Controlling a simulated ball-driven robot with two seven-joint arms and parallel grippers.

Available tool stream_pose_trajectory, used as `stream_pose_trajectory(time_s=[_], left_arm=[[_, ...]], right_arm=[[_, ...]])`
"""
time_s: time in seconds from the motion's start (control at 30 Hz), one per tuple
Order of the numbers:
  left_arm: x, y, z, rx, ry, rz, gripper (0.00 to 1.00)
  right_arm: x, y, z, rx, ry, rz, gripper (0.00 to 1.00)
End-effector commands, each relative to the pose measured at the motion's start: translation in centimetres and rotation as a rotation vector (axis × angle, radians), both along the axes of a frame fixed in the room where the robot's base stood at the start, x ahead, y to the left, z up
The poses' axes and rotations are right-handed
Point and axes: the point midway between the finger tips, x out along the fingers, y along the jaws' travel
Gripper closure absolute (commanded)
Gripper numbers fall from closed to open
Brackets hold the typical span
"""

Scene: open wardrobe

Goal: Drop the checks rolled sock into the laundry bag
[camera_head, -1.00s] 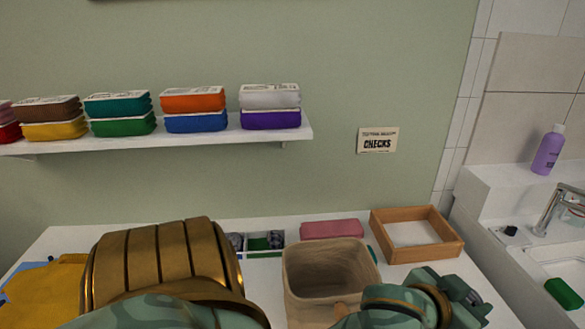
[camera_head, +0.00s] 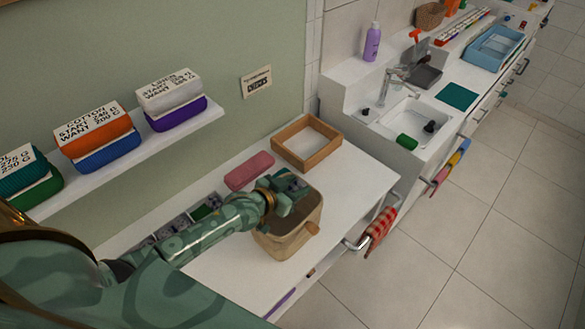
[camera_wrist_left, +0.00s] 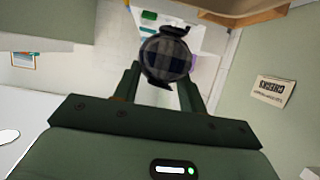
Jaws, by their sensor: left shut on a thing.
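The checks rolled sock (camera_wrist_left: 167,56), dark grey-blue with a checked pattern, sits between the fingers of my left gripper (camera_wrist_left: 162,78) in the left wrist view. In the head view my left gripper (camera_head: 292,190) is over the back part of the laundry bag's mouth and hides some of it. The sock cannot be made out there. The laundry bag (camera_head: 284,243) is a tan, open-topped bag with a handle, standing on the white counter. My right gripper is not in view.
A wooden tray (camera_head: 325,150) and a pink block (camera_head: 250,170) lie behind the bag. A compartment box (camera_head: 190,220) is partly behind my arm. A sink (camera_head: 412,118) stands to the right. A red checked cloth (camera_head: 380,232) hangs at the counter's front edge.

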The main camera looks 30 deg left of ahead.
Motion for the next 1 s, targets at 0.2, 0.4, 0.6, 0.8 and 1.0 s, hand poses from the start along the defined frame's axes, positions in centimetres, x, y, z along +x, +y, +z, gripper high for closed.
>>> stream_pose_trajectory(time_s=[0.2,0.4,0.6,0.8,1.0], left_arm=[[-0.1,0.6,-1.0,0.003,-0.003,0.011,0.81],[-0.1,0.6,-3.1,0.002,-0.002,0.010,0.81],[-0.1,0.6,-5.8,0.002,-0.002,0.010,0.81],[-0.1,0.6,-7.9,0.002,-0.002,0.011,0.81],[-0.1,0.6,-8.2,0.003,-0.003,0.011,0.81]], right_arm=[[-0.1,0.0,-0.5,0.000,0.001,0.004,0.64],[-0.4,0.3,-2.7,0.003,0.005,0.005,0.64],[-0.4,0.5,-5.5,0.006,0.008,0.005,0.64],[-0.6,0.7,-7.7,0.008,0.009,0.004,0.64],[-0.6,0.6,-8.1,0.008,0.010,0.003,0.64]])
